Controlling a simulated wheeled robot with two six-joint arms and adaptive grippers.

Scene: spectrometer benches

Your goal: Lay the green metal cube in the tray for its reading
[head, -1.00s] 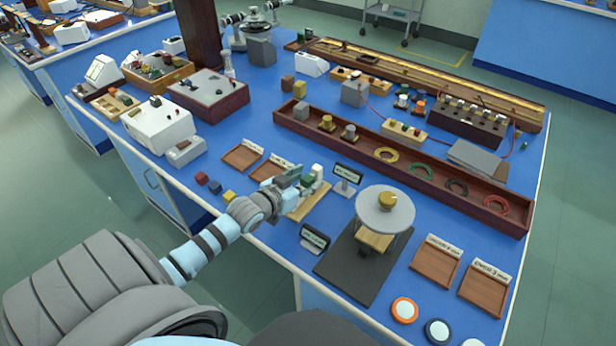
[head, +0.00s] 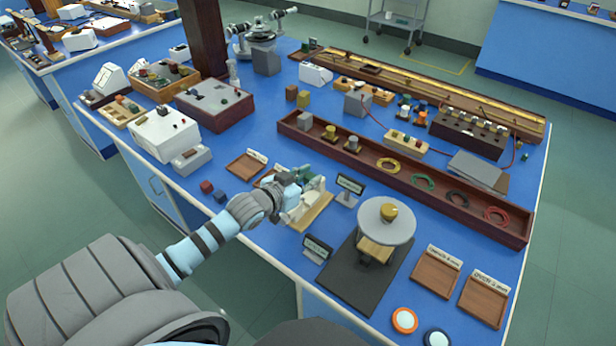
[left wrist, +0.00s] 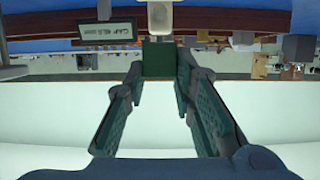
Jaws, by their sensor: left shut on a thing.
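In the left wrist view the green metal cube (left wrist: 158,58) sits between the fingertips of my left gripper (left wrist: 160,75), which is shut on it. In the head view my left gripper (head: 303,183) is over a light wooden stand (head: 318,218) with a white upright part, and the cube cannot be told apart from the green fingers. A white piece (left wrist: 160,15) stands just beyond the cube in the wrist view; whether they touch is unclear. A brown tray (head: 245,166) lies left of the gripper, and another is partly hidden behind it. My right gripper is not in view.
A small dark sign (head: 350,185) stands right of the gripper and another (head: 317,249) in front. A round-topped device (head: 386,221) stands on a black mat. Red (head: 206,187) and blue (head: 220,196) blocks lie near the front edge. A long brown trough (head: 400,180) runs behind.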

